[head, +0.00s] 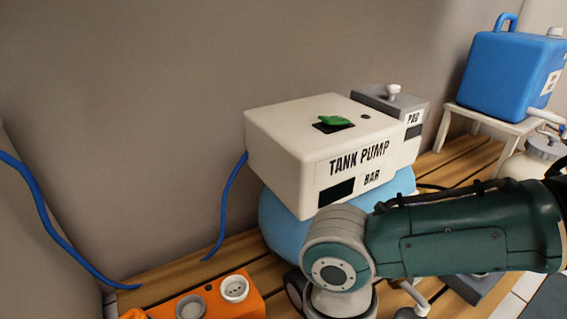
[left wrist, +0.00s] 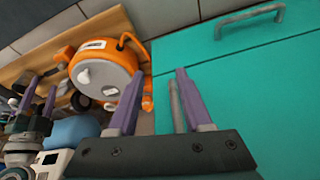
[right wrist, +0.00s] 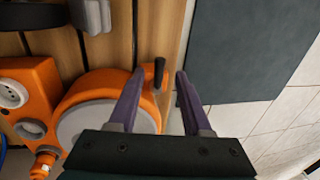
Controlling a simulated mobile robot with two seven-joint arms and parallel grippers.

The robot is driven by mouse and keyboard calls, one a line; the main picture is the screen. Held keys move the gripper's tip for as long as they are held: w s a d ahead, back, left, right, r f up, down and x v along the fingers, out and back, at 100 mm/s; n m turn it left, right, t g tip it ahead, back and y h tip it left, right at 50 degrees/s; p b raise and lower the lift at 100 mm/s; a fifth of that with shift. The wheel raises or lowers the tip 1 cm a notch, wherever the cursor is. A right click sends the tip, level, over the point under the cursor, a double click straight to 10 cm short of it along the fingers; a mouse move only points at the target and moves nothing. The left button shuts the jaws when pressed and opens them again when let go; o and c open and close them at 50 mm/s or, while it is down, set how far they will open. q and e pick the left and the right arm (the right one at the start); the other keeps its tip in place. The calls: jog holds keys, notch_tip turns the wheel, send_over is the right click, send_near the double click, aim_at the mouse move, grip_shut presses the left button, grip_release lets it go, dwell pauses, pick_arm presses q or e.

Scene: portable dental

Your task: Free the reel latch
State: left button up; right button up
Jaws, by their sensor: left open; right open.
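The orange reel (left wrist: 122,57) shows in the left wrist view with pale round knobs on its face. In the right wrist view the reel (right wrist: 72,98) has a large grey disc (right wrist: 92,118). A short black peg (right wrist: 159,72) stands at its edge; I cannot tell if it is the latch. My right gripper (right wrist: 158,78) is open, the peg appearing between its fingertips; contact is unclear. Its purple fingers also show at the left of the left wrist view. My left gripper (left wrist: 158,75) is open and empty, its left finger overlapping the reel's edge. The head view shows neither gripper.
The tank pump (head: 300,150), with a green switch (head: 334,120), sits on a blue tank. An orange socket box (head: 243,303) is at the front. A blue jug (head: 505,75) stands on a stool. A teal cabinet (left wrist: 240,65) fills the left wrist view's right.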

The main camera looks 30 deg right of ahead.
jog(key=f+b, duration=0.1)
jog(key=f, duration=0.2)
jog(key=shift+s+f+b, duration=0.2)
jog(key=shift+s+b, duration=0.15)
pick_arm(q)
notch_tip(320, 180, down, 3)
jog(key=shift+r, duration=0.15)
jog(key=shift+d, duration=0.1)
pick_arm(e)
jog(key=shift+r, duration=0.1)
grip_shut()
